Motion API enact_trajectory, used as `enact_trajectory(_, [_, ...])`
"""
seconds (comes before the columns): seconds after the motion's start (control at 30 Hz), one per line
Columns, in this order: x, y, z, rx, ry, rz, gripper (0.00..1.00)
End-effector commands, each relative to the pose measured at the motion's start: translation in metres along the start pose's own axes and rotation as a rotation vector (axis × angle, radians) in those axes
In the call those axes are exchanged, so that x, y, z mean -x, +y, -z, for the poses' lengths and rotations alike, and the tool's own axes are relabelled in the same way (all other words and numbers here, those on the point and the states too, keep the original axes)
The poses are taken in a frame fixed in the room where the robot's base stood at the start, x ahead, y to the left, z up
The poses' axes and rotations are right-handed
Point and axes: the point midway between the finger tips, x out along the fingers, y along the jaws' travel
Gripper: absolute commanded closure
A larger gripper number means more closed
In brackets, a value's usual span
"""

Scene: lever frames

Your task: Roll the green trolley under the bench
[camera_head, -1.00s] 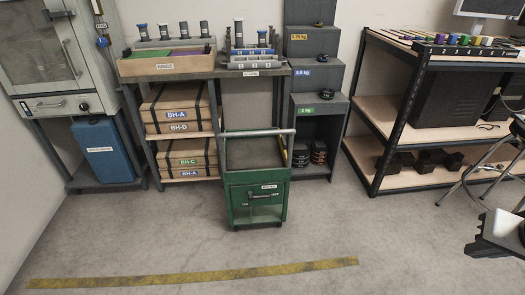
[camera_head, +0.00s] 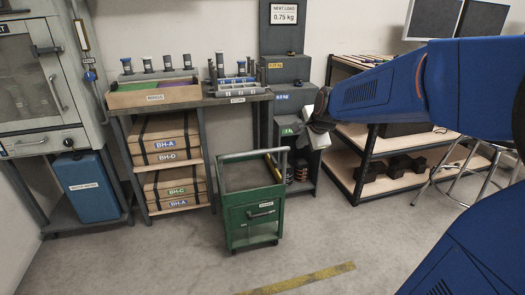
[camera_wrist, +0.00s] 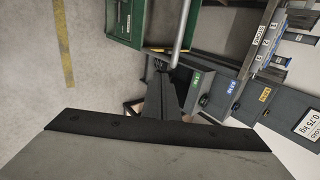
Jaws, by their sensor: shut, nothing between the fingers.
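The green trolley (camera_head: 250,222) stands upright on the floor in front of the bench's right-hand bay. It has an open tray top, a drawer with a dark handle, and a pale push bar (camera_head: 253,154). The bench (camera_head: 238,98) is dark grey, with an open bay right of its stacked boxes. My gripper (camera_head: 317,120) is up to the right of the trolley, apart from its bar, shut and empty. In the wrist view, the trolley (camera_wrist: 146,18) and its bar show at the top; a grey, dark-edged part of my gripper fills the bottom.
Boxes (camera_head: 168,140) fill the bench's left bay. Stepped dark weight stands (camera_head: 290,100) are right of the bench, close to the trolley. A shelf rack (camera_head: 352,180) and stool stand further right. A blue bin (camera_head: 88,185) is at left. Floor before the trolley is clear, with yellow tape (camera_head: 305,279).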

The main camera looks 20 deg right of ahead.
Motion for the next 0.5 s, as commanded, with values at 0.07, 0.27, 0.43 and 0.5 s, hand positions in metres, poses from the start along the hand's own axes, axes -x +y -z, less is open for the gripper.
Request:
enact_trajectory(0.07, [-0.004,-0.002,0.001,-0.013,0.001,0.001,1.00])
enact_trajectory(0.27, [-0.022,-0.001,0.001,-0.013,0.000,0.000,1.00])
enact_trajectory(0.43, [-0.048,-0.001,0.001,-0.012,0.000,-0.001,1.00])
enact_trajectory(0.5, [-0.058,-0.001,0.001,-0.012,0.000,-0.001,1.00])
